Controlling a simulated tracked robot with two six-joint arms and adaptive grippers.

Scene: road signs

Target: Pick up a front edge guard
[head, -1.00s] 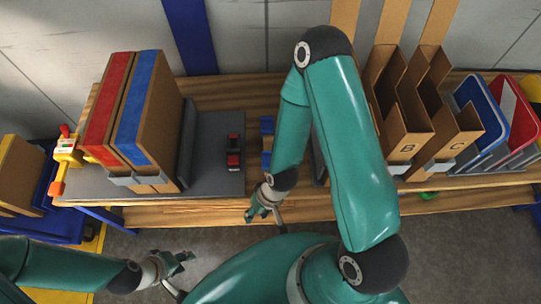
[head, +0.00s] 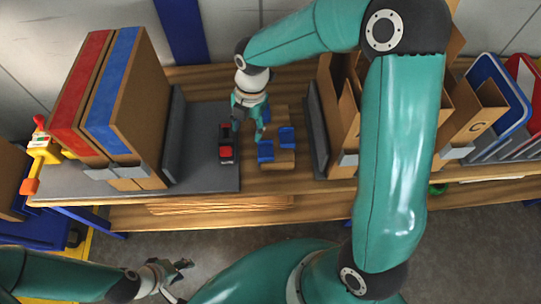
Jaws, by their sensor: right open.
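Small blue guards lie on the wooden bench: one in front (head: 265,151) and one behind it to the right (head: 287,137), by light brown blocks. A small red and black piece (head: 226,153) lies on the grey plate just left of them. I cannot tell which piece is the front edge guard. My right gripper (head: 248,131) is open and points down above and behind these pieces, between the red and black piece and the blue ones. It holds nothing that I can see. My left gripper (head: 184,270) is open and empty low in front of the bench.
Tall cardboard boxes with red (head: 82,85) and blue (head: 114,92) bands stand at left on the grey plate (head: 205,182). Cardboard bins and blue and red signs (head: 500,95) stand at right, partly behind my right arm. A yellow and red tool (head: 40,155) is at far left.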

